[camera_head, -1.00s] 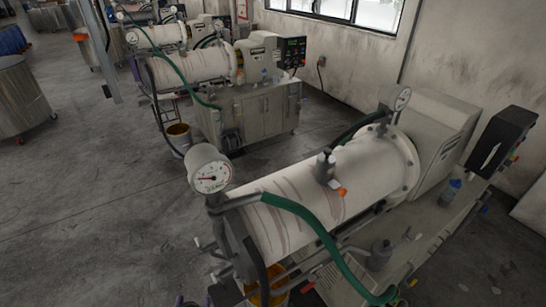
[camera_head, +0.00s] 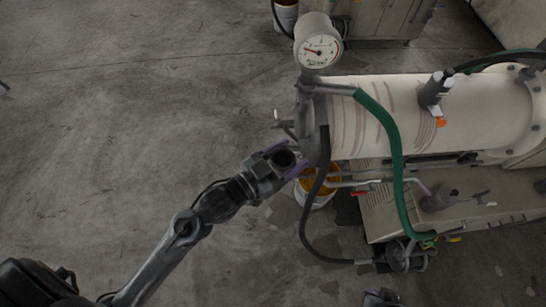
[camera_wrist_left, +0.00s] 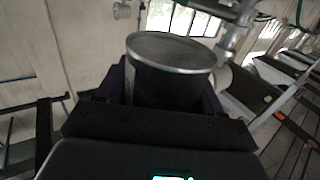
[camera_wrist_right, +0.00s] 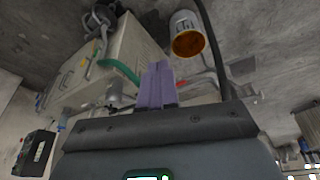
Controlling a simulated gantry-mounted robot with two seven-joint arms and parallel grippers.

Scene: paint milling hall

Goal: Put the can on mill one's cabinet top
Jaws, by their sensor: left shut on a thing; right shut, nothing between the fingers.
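My left gripper (camera_head: 284,160) is shut on a dark can (camera_head: 285,157), held in the air left of the near mill's end. The can also fills the middle of the left wrist view (camera_wrist_left: 168,75), with a grey metal rim and its lower part hidden by the gripper. The near mill (camera_head: 440,115) lies on its side, and its pale cabinet top (camera_head: 385,215) shows below the drum, right of the can. The frames do not show which mill is mill one.
A bucket with orange contents (camera_head: 322,190) stands on the floor beside the mill, near my left gripper. A green hose (camera_head: 393,150) arches over the cabinet front. A pressure gauge (camera_head: 318,45) stands up at the mill's end. The floor to the left is open.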

